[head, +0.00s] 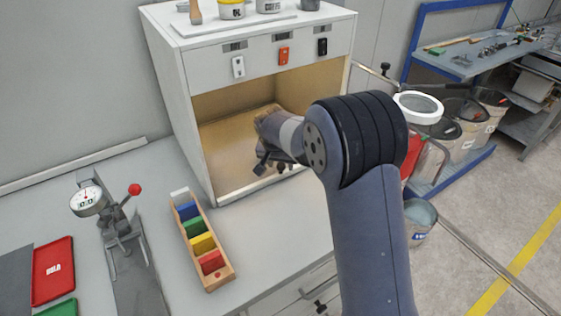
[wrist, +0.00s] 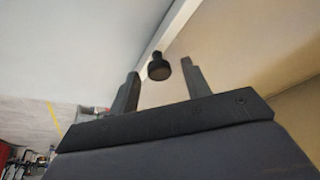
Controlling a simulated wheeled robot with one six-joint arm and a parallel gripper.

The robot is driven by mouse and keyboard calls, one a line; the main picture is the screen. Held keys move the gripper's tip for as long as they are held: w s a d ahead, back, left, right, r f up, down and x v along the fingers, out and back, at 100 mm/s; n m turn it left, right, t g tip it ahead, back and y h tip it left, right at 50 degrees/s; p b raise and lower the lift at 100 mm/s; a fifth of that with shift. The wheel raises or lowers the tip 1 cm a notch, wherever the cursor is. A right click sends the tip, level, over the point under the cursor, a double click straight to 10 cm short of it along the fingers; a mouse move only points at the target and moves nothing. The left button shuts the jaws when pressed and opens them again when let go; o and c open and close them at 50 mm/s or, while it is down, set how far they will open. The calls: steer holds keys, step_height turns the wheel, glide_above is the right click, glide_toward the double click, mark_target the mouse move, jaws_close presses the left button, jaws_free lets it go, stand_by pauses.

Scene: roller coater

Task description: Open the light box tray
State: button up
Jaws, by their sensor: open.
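The light box (head: 180,95) is a white cabinet with an open, tan-lined front, standing on the bench. Its tray cannot be told apart clearly; a tan floor panel (head: 225,143) lies inside, behind a pale front edge (head: 232,194). My gripper (head: 268,163) is at the box's opening, above that front edge, partly hidden by my own arm. In the wrist view my gripper (wrist: 160,84) is open, its two fingers apart. A black round knob (wrist: 159,67) on a pale edge shows between the fingertips, and I cannot tell whether they touch it.
A wooden rack (head: 217,268) of coloured blocks and a dial gauge (head: 88,200) stand on the bench at left. A red tray (head: 53,271) lies at lower left. Cans (head: 231,9) stand on the box. Buckets (head: 418,107) and a blue-framed bench (head: 455,65) are at right.

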steer(key=shift+c, duration=0.3)
jaws_close()
stand_by(0.3)
